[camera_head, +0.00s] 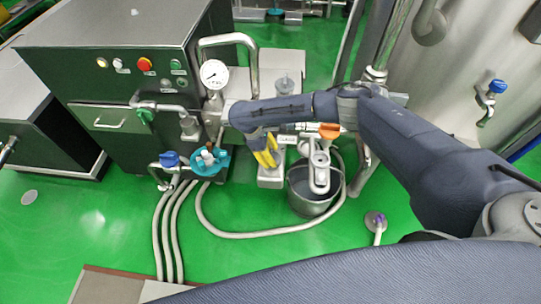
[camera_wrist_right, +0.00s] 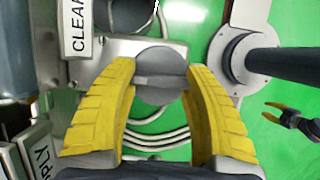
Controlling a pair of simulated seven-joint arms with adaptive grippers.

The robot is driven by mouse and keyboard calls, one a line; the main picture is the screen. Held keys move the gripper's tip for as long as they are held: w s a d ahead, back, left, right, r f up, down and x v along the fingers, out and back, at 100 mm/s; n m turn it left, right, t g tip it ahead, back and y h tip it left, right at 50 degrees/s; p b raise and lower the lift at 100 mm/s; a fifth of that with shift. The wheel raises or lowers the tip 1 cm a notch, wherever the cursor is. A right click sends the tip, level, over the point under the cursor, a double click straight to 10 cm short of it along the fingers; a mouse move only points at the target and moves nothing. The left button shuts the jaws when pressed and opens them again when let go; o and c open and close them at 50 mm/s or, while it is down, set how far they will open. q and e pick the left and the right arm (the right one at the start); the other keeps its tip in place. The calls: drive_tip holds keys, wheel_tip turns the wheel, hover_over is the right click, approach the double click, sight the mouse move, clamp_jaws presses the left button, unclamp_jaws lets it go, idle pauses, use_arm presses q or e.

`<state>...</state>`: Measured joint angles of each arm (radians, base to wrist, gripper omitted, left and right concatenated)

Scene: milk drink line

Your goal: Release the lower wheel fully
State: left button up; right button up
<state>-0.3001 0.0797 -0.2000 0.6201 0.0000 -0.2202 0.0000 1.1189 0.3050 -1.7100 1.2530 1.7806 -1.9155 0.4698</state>
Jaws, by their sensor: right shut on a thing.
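My right gripper (camera_head: 268,158), with yellow fingers, points down beside the machine's pipework in the head view. In the right wrist view its fingers (camera_wrist_right: 160,85) stand on either side of a round grey knob (camera_wrist_right: 160,62) with a bar across its face, and they are shut on that bar. The fingers and arm hide this knob in the head view. A teal handwheel (camera_head: 210,161) sits low on the pipework, left of the gripper and apart from it. My left gripper (camera_wrist_right: 279,112) shows small at the right of the wrist view, open and empty.
A metal bucket (camera_head: 308,203) stands right of the gripper, below an orange-handled valve (camera_head: 329,131). A pressure gauge (camera_head: 214,74) and a blue valve (camera_head: 169,160) are to the left. Hoses (camera_head: 230,233) cross the green floor. A "CLEAR" label (camera_wrist_right: 77,30) is beside the knob.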

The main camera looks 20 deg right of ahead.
drive_tip(key=shift+s+d+f, duration=0.2)
drive_tip(key=shift+d+f, duration=0.05)
drive_tip(key=shift+d, duration=0.15)
drive_tip(key=o, duration=1.4)
drive_tip(key=shift+w+r, duration=0.1)
drive_tip(key=shift+c, duration=0.2)
drive_tip(key=shift+w+a+r, duration=0.1)
drive_tip(key=shift+a+r, duration=0.2)
drive_tip(key=shift+r, duration=0.05)
drive_tip(key=v, duration=1.1)
drive_tip(key=shift+r, duration=0.15)
